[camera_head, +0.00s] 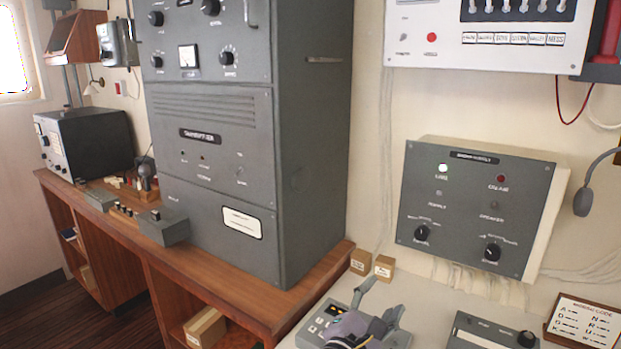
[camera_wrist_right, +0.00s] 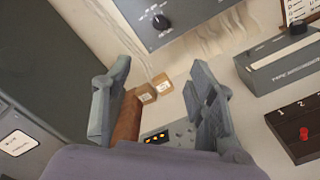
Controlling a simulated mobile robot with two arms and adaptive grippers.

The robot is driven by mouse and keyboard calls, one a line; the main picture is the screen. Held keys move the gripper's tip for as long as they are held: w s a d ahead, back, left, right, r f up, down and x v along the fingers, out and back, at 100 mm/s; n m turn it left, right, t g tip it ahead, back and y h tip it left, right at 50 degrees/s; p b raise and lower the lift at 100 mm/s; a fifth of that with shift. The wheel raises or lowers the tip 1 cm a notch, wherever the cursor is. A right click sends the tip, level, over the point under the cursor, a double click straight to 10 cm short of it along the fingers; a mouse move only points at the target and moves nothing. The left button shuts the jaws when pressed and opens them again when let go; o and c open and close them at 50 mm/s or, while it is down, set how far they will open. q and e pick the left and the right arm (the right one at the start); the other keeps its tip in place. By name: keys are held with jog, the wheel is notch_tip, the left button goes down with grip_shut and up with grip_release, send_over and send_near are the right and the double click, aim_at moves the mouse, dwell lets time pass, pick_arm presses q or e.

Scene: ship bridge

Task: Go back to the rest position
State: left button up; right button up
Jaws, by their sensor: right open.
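My right gripper (camera_head: 379,302) is at the bottom of the head view, above the light desktop on the right. In the right wrist view (camera_wrist_right: 160,90) its two grey fingers stand wide apart with nothing between them. Beyond the fingers are two small cardboard boxes (camera_wrist_right: 146,93). A small panel with yellow lights (camera_wrist_right: 155,138) lies below the gripper, partly hidden by it. My left gripper is not in view.
A tall grey transmitter cabinet (camera_head: 215,140) stands on the wooden bench (camera_head: 195,275) to the left. A grey device (camera_head: 490,332) and a Morse code card (camera_head: 585,325) are to the right.

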jog(key=s+d+f+m+g+y, duration=0.2)
jog(key=s+d+f+m+g, duration=0.15)
jog(key=s+f, duration=0.4)
jog(key=s+d+f+m+g+y, duration=0.3)
jog(key=s+f+m, duration=0.2)
jog(key=f, duration=0.6)
jog(key=s+d+f+m+g+y, duration=0.1)
jog(key=s+f+m+g+y, duration=0.3)
jog(key=s, duration=0.6)
jog(key=s+f+m+g+y, duration=0.1)
jog(key=s+f+m, duration=0.1)
jog(key=s+m, duration=0.6)
jog(key=s+f+n+g, duration=0.1)
jog(key=s+f+n, duration=0.2)
jog(key=f, duration=2.3)
jog(key=s+d+f+g, duration=0.1)
jog(key=s+d+f, duration=0.2)
jog(key=s+f, duration=1.3)
jog(key=shift+s+f, duration=0.35)
jog(key=shift+s, duration=0.2)
